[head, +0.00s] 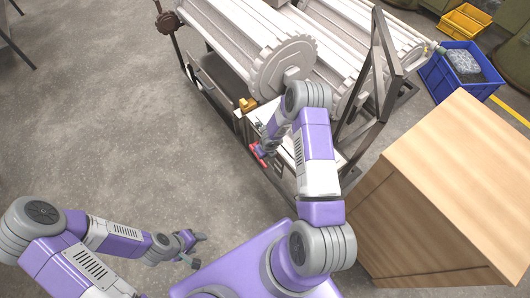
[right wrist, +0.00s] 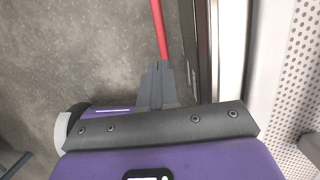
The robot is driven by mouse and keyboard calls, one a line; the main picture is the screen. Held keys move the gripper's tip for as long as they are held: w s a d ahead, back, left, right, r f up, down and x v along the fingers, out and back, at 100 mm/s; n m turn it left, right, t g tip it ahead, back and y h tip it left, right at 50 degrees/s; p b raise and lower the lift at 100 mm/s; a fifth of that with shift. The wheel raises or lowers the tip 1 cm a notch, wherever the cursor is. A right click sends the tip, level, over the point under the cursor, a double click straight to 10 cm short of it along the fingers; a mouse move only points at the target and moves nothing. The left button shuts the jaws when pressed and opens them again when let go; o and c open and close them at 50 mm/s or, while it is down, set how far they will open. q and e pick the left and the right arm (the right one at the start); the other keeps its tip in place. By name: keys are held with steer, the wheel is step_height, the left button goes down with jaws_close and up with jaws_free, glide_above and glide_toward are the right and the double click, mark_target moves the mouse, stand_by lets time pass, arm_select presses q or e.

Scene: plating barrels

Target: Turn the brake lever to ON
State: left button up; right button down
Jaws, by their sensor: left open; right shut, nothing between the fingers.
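The brake lever, a red bar (head: 258,153), is at the near side of the barrel machine in the head view. In the right wrist view the red lever (right wrist: 160,30) runs up from just beyond my fingertips. My right gripper (right wrist: 157,68) is shut with nothing between its fingers. Its tips are in line with the lever, and I cannot tell whether they touch it. In the head view my right arm reaches down to the lever and partly hides that spot. My left gripper (head: 201,250) is open and empty over the floor. No ON marking is legible.
The white ribbed barrels (head: 235,40) sit in a dark metal frame (head: 372,95). A small yellow part (head: 248,104) is on the frame near my right arm. A wooden cabinet (head: 450,170) stands at right, with a blue crate (head: 445,80) behind it.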

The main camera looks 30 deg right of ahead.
mark_target(262, 162)
steer(key=b+x, duration=0.1)
steer(key=x, duration=0.7)
steer(key=shift+f, duration=0.15)
steer(key=shift+f+b, duration=0.55)
steer(key=shift+b, duration=0.4)
steer(key=shift+s, duration=0.1)
steer(key=shift+r, duration=0.1)
